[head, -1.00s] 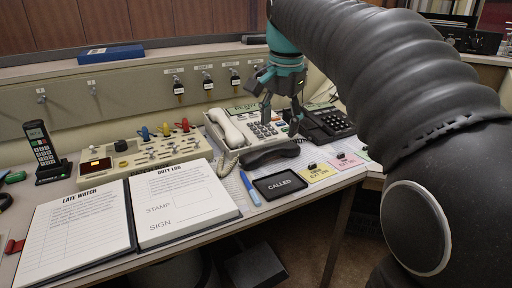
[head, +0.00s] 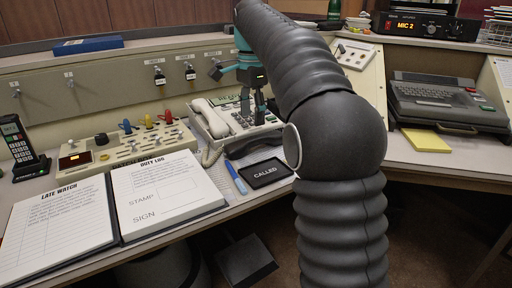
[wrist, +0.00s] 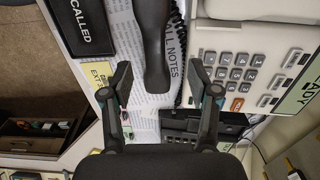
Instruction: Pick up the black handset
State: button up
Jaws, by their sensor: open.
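The black handset (head: 246,147) lies on the desk in front of the cream phone (head: 240,121), partly hidden by my arm in the head view. In the wrist view the handset (wrist: 152,38) runs down from the top edge, and its near end shows between my fingers. My gripper (head: 253,114) points down above the desk by the cream phone. In the wrist view my gripper (wrist: 161,73) is open, with one finger on each side of the handset's end. Nothing is held. The height of the fingers above the handset is hard to tell.
A white handset (head: 208,118) rests on the cream phone. A CALLED plate (head: 265,173) and a blue marker (head: 236,178) lie in front. The open log book (head: 165,195) fills the desk to the left. A dark phone (wrist: 185,125) stands close by in the wrist view.

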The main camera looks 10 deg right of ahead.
aim_at(256, 137)
notch_tip(256, 137, down, 2)
jog(key=shift+f, duration=0.15)
jog(key=f, duration=0.1)
jog(key=f+b, duration=0.1)
jog(key=d+f, duration=0.1)
jog(key=f, duration=0.1)
jog(key=shift+s, duration=0.35)
jog(key=shift+f+b, duration=0.3)
jog(key=shift+f, duration=0.25)
jog(key=shift+c, duration=0.2)
grip_shut()
